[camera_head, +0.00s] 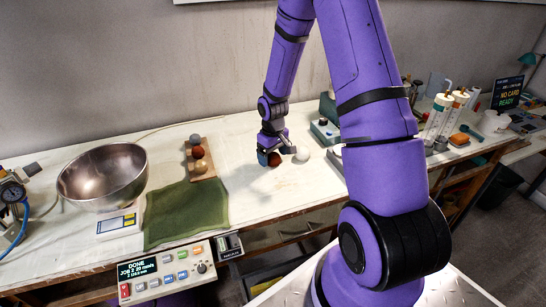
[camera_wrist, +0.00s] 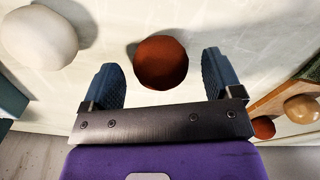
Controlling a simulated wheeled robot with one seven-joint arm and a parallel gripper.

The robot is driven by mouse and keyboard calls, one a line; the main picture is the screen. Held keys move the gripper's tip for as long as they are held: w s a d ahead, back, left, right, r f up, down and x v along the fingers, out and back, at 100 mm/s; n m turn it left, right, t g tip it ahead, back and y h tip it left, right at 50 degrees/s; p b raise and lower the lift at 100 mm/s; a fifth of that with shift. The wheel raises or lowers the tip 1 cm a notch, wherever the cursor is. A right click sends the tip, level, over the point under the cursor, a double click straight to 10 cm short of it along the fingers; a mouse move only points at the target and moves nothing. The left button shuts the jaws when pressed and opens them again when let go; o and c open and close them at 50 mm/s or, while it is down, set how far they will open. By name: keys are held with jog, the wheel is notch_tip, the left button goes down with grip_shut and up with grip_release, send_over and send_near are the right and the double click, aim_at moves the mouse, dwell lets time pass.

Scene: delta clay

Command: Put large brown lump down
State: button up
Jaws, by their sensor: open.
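The large brown lump (camera_wrist: 161,62) is a round reddish-brown ball resting on the pale bench top. In the wrist view it lies between my gripper's two blue fingers, with a visible gap on each side. My gripper (camera_wrist: 160,80) is open. In the head view my gripper (camera_head: 271,158) is low over the bench, and the brown lump (camera_head: 274,160) shows partly beside its fingers, the rest hidden.
A white lump (camera_head: 303,154) lies just right of my gripper. A wooden rack (camera_head: 205,172) with several balls stands to the left, beside a green cloth (camera_head: 185,214) and a steel bowl (camera_head: 102,177) on a scale. A teal device (camera_head: 325,131) stands behind the white lump.

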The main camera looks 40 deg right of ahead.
notch_tip(320, 180, up, 11)
notch_tip(320, 180, up, 17)
jog(key=t+h, duration=0.1)
jog(key=t, duration=0.1)
send_over(273, 154)
jog(key=s+a, duration=0.7)
jog(key=s, duration=0.1)
jog(key=s+a+r+t, duration=0.1)
jog(key=s+a+r, duration=0.2)
jog(key=s, duration=0.6)
jog(key=s+a+r+m+t+y, duration=0.1)
jog(key=s+a+r+t, duration=0.1)
jog(key=s+r, duration=0.4)
jog(key=s+a, duration=0.1)
jog(key=s, duration=0.2)
jog(key=shift+s+r, duration=0.2)
jog(key=shift+s, duration=0.05)
